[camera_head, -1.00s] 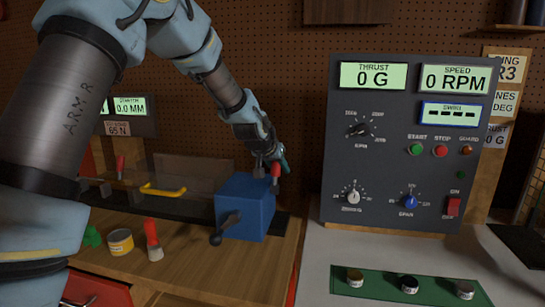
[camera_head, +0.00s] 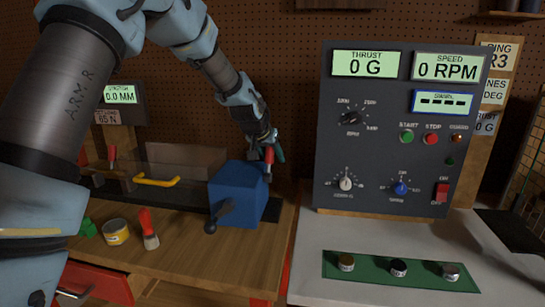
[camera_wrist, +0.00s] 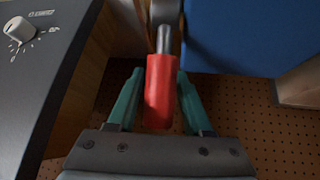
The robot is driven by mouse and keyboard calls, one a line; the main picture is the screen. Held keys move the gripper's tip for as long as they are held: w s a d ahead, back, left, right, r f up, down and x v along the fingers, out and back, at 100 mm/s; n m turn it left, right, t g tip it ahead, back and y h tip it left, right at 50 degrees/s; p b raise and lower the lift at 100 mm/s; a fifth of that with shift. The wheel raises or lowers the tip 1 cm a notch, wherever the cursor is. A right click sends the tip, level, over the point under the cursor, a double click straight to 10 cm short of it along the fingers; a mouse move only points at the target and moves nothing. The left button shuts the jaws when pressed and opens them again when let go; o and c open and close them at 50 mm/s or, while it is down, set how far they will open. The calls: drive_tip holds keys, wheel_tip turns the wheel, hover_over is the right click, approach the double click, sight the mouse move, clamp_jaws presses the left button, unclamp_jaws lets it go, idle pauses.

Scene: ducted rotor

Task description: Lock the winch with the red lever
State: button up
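The winch is a blue box (camera_head: 238,193) on the wooden bench, with a dark crank handle (camera_head: 222,213) on its near side. The red lever (camera_head: 268,156) stands at the box's right end; in the wrist view its red grip (camera_wrist: 160,92) points toward my palm, on a grey metal shaft. My gripper (camera_head: 267,150) is at the lever. In the wrist view its two green fingers (camera_wrist: 160,85) stand either side of the red grip, with a narrow gap at least on the left. The fingers look open around it; contact on the right is unclear.
The grey control panel (camera_head: 395,135) stands close to the right of the gripper. A yellow handle (camera_head: 158,182) on a clear guard, a yellow tin (camera_head: 116,231) and a red-handled brush (camera_head: 148,230) are left of the winch. A pegboard wall (camera_head: 290,60) is behind.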

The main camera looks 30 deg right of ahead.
drive_tip(key=shift+o, duration=0.8)
drive_tip(key=shift+a+r, duration=0.1)
drive_tip(key=b+v, duration=0.3)
drive_tip(key=v, duration=0.7)
drive_tip(key=shift+r+b, duration=0.25)
drive_tip(key=shift+b, duration=0.15)
drive_tip(key=shift+s+a, duration=0.1)
drive_tip(key=shift+s, duration=0.05)
drive_tip(key=shift+c, duration=0.3)
